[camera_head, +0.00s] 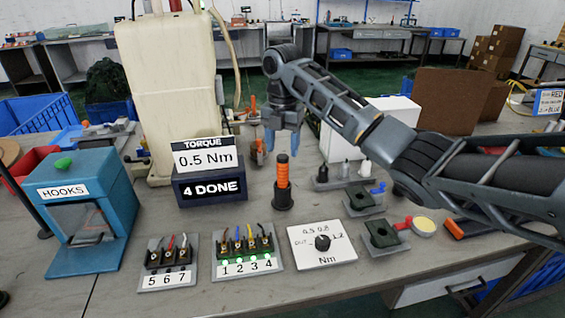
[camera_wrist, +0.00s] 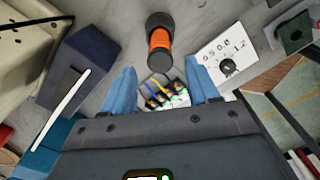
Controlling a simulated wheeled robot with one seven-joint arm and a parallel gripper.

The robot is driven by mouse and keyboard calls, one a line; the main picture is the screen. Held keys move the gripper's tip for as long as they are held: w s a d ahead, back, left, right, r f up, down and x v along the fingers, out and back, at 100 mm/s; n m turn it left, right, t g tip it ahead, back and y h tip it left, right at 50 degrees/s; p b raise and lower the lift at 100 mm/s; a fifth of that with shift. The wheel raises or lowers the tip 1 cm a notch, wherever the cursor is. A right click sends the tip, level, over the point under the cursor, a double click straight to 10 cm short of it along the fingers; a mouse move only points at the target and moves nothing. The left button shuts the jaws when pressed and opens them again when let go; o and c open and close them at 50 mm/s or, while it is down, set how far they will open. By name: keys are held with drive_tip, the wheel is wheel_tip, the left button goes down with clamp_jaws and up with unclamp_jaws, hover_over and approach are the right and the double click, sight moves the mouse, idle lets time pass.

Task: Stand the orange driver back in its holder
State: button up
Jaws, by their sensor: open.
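The orange driver (camera_head: 282,172) stands upright in its black round holder (camera_head: 283,200) on the bench, behind the socket strips. Its orange grip with dark bands rises out of the holder. In the wrist view the driver (camera_wrist: 160,40) shows beyond the fingertips, between their lines but not gripped. My gripper (camera_head: 282,142) has two blue fingers, spread apart and empty, above the driver. In the wrist view my gripper (camera_wrist: 162,80) also shows open, with nothing between its fingers. The driver's lower end is hidden inside the holder.
A torque display box (camera_head: 209,185) reading "4 DONE" stands left of the holder. A dial card (camera_head: 321,245) and two socket strips (camera_head: 247,252) (camera_head: 168,264) lie in front. A teal HOOKS box (camera_head: 85,210) is at the left. Small dark fixtures (camera_head: 381,234) stand at the right.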

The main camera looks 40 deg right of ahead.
drive_tip(key=shift+r, duration=1.6)
